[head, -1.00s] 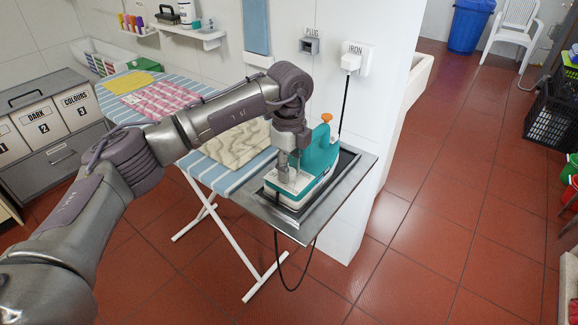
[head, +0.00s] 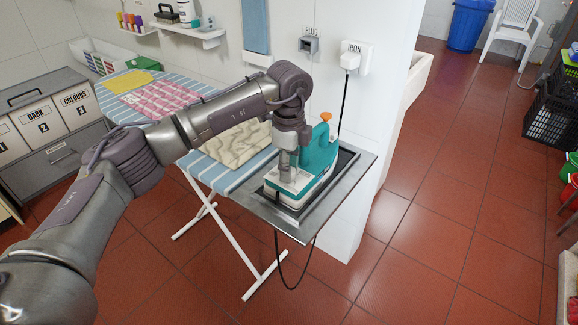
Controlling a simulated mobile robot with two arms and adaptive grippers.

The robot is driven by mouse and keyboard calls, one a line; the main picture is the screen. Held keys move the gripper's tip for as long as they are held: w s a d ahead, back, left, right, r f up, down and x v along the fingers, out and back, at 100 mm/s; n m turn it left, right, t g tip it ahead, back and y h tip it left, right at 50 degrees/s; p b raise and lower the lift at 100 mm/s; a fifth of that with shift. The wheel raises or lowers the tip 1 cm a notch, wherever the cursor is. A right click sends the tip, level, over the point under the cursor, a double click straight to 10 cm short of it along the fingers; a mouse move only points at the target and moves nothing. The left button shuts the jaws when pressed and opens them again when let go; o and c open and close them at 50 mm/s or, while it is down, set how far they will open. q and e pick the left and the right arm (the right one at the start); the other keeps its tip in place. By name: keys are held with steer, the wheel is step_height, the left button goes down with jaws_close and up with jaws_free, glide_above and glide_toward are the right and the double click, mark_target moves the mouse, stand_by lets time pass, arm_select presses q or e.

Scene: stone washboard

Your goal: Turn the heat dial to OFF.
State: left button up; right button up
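A teal and white iron (head: 318,158) with an orange knob (head: 326,117) on top rests on a dark tray on the metal stand (head: 345,190) at the end of the ironing board. My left gripper (head: 288,178) points down over the near left part of the iron, at or very close to its body. Its fingers are small and partly merge with the iron, so I cannot tell their opening. No dial marking or OFF label can be read. My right gripper is not in view.
The striped ironing board (head: 235,178) holds folded cloths, including a pink checked one (head: 160,97). A black cord runs from the white IRON socket (head: 350,62), and a loop hangs below the stand.

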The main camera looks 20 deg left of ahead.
arm_select(q)
steer(key=o, duration=0.4)
step_height(320, 180, up, 12)
steer(key=shift+r, duration=0.1)
stand_by(0.4)
